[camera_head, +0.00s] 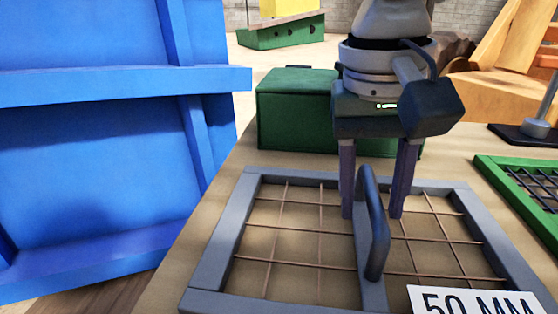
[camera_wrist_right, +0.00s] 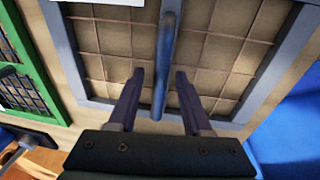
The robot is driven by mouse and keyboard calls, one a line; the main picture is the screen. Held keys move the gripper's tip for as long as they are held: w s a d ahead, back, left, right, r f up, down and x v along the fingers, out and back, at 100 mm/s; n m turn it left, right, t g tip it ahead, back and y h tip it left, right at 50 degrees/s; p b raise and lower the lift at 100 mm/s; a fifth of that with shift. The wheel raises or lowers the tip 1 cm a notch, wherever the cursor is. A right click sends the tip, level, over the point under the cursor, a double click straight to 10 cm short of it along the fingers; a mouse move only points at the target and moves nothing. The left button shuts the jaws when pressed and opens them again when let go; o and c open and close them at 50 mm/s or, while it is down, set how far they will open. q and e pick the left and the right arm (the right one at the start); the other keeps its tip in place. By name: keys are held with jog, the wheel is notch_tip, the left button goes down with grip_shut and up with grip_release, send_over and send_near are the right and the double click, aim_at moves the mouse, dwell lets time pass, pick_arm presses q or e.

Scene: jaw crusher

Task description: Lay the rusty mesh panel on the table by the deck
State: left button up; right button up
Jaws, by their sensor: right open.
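The mesh panel (camera_head: 228,225) has a grey frame, rusty brown wires and a white "50 MM" label (camera_head: 470,300). It lies flat on the tan table (camera_head: 190,245). A dark upright handle (camera_head: 374,240) stands on its middle bar. My right gripper (camera_head: 371,214) is open above the panel, with one finger on each side of the handle. The right wrist view also shows the handle (camera_wrist_right: 164,60) between the open fingertips (camera_wrist_right: 160,75), with gaps on both sides. Contact with the handle does not show. My left gripper is not in view.
A large blue ribbed structure (camera_head: 90,150) stands close to the table's left edge. A dark green box (camera_head: 295,110) sits behind the panel. A green-framed mesh panel (camera_head: 510,180) lies at the right, near a dark stand base (camera_head: 525,135).

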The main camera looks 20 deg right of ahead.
aim_at(354, 235)
notch_tip(354, 235, up, 12)
jog(key=a+p, duration=0.1)
jog(key=p, duration=0.3)
jog(key=shift+a, duration=0.35)
jog(key=shift+s, duration=0.1)
